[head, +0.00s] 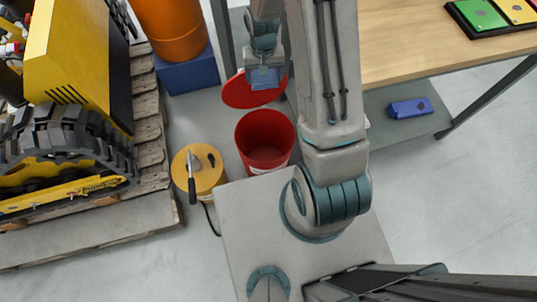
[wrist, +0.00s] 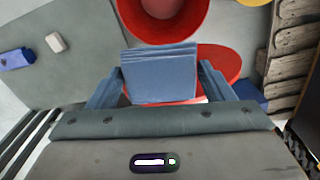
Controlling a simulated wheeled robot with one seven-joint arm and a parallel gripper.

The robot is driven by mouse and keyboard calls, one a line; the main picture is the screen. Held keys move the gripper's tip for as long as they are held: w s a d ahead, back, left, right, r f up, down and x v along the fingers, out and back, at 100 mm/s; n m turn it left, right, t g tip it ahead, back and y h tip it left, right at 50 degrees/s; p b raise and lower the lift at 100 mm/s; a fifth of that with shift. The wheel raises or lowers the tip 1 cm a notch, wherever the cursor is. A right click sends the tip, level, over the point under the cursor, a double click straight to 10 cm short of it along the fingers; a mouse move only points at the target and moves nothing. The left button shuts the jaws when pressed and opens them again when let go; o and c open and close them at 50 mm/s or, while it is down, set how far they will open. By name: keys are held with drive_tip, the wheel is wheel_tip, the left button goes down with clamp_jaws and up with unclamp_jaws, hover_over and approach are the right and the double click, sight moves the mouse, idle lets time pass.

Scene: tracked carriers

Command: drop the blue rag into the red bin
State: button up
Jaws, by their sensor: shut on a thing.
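The blue rag (head: 265,78) hangs from my gripper (head: 265,68), which is shut on it. In the wrist view the rag (wrist: 160,72) is a flat blue folded piece between the two fingers. The red bin (head: 265,140) stands open on the floor, and its inside looks empty. In the head view the rag appears above the bin, over the red lid (head: 238,94). In the wrist view the bin (wrist: 165,22) shows beyond the rag's upper edge, and the lid (wrist: 222,60) is partly hidden behind the rag and a finger.
A yellow round container (head: 208,171) with a dark-handled tool stands left of the bin. A pallet (head: 150,130) with a yellow tracked machine is further left. A blue block (head: 188,70) carries an orange drum. A wooden table (head: 420,45) is at right, with a blue box (head: 410,108) below.

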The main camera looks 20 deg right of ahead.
drive_tip(key=s+f+m+b, duration=0.2)
drive_tip(key=f+m+b, duration=0.1)
drive_tip(key=f+b, duration=0.7)
drive_tip(key=s+f+m+b, duration=0.3)
drive_tip(key=f+b, duration=0.7)
drive_tip(key=f, duration=0.6)
drive_tip(key=shift+a+f+b, duration=0.15)
drive_tip(key=shift+a+b, duration=0.05)
drive_tip(key=shift+b, duration=0.15)
drive_tip(key=o, duration=1.1)
drive_tip(key=shift+c, duration=0.2)
wheel_tip(320, 180, up, 14)
drive_tip(key=p, duration=0.5)
drive_tip(key=shift+p, duration=0.4)
